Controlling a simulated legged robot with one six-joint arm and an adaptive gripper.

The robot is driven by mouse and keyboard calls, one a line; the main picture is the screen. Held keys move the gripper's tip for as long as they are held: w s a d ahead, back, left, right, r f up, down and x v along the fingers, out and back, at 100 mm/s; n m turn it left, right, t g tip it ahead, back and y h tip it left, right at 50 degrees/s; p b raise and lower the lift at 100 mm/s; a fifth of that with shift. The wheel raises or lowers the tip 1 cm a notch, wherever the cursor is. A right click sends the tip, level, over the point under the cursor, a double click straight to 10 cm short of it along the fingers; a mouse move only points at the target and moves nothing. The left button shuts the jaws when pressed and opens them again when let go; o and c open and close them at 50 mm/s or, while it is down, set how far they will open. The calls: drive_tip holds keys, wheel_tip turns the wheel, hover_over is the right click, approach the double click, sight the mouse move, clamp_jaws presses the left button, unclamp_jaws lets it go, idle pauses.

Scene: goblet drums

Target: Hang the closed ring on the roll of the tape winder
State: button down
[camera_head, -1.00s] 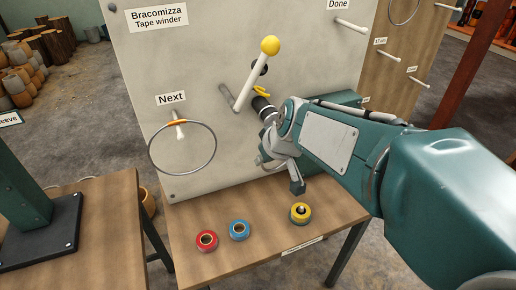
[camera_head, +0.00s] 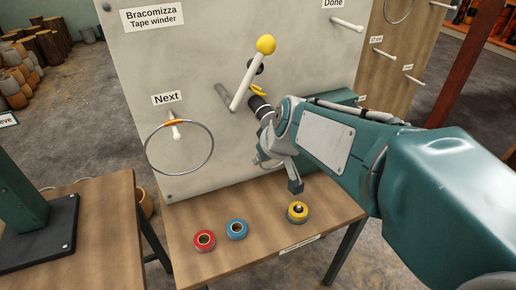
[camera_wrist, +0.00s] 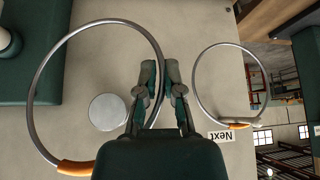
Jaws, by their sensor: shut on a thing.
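My gripper (camera_wrist: 161,78) is shut on a thin steel ring (camera_wrist: 50,62) with an orange section. In the wrist view this ring reaches out to the left, and a round grey disc (camera_wrist: 108,112) shows inside its outline. The disc may be the roll's end; I cannot tell whether the ring is around it. In the head view my gripper (camera_head: 260,104) is close to the tape winder panel (camera_head: 205,75), near a yellow strip (camera_head: 257,90); the held ring is mostly hidden there. A second ring (camera_head: 213,151) hangs on the peg under the "Next" label (camera_head: 166,98).
A white lever with a yellow knob (camera_head: 265,45) sticks out just above my gripper. Red (camera_head: 204,240), blue (camera_head: 237,230) and yellow (camera_head: 297,212) tape rolls lie on the wooden table (camera_head: 200,270). A "Done" peg (camera_head: 347,24) is at upper right.

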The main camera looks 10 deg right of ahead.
drive_tip(key=w+a+f, duration=0.1)
drive_tip(key=w+a, duration=0.1)
drive_tip(key=w, duration=0.8)
drive_tip(key=shift+f, duration=0.3)
idle(0.5)
drive_tip(key=shift+r, duration=0.15)
idle(0.3)
drive_tip(key=shift+s+d+r, duration=0.2)
drive_tip(key=shift+s+d, duration=0.1)
drive_tip(key=shift+s, duration=1.35)
drive_tip(key=shift+s+d+r, duration=0.15)
drive_tip(key=shift+s+d, duration=0.1)
drive_tip(key=shift+s, duration=1.4)
drive_tip(key=shift+s+d+r, duration=0.2)
drive_tip(key=shift+s+d, duration=0.1)
drive_tip(key=shift+s, duration=1.35)
